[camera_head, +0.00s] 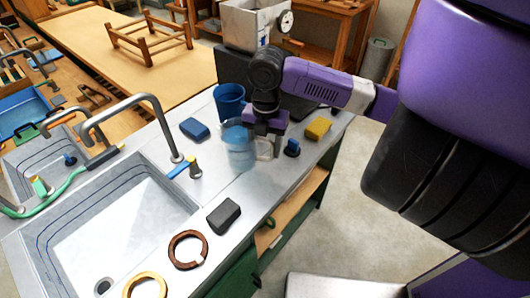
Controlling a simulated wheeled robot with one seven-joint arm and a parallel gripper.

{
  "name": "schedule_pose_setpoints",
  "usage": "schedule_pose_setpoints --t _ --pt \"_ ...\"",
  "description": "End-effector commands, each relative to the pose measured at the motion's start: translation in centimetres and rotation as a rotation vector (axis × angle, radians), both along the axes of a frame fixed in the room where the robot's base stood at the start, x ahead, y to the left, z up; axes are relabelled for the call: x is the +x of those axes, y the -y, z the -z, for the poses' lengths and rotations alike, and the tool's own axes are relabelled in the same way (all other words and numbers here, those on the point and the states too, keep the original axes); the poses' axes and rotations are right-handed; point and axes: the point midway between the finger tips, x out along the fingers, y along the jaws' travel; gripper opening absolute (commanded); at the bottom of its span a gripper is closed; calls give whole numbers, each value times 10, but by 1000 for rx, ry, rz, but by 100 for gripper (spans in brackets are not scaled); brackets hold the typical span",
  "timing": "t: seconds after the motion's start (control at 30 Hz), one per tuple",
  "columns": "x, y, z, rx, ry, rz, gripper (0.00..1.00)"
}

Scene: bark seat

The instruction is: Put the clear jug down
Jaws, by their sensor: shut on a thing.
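The clear jug (239,149) is a see-through, bluish vessel with a clear handle on its right side. It is upright over the metal counter (262,191), to the right of the sink. My gripper (270,152) points down from above and is shut on the jug at its handle side. The fingertips are partly hidden by the jug and its handle. I cannot tell whether the jug's base touches the counter.
A blue cup (229,100) stands just behind the jug. A blue block (194,129) lies left, a yellow sponge (318,128) and a dark blue knob-like item (292,148) right. A dark grey block (223,215) and brown ring (188,250) lie nearer. The sink (115,235) opens at left.

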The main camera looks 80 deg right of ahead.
Motion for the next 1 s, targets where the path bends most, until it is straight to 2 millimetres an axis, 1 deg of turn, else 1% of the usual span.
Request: schedule_pose_setpoints --t 0.1,0.2,0.4,0.43,0.53,0.87,1.0 --pt "0 0 15 2 1 1 0" --pt "0 0 25 1 1 1 0" --pt "0 0 27 -1 2 0 0" --pt "0 0 29 1 -1 0 56" --pt "0 0 29 1 -1 0 76" --pt "0 0 27 0 0 0 76" --pt "0 1 17 -1 2 -1 76"
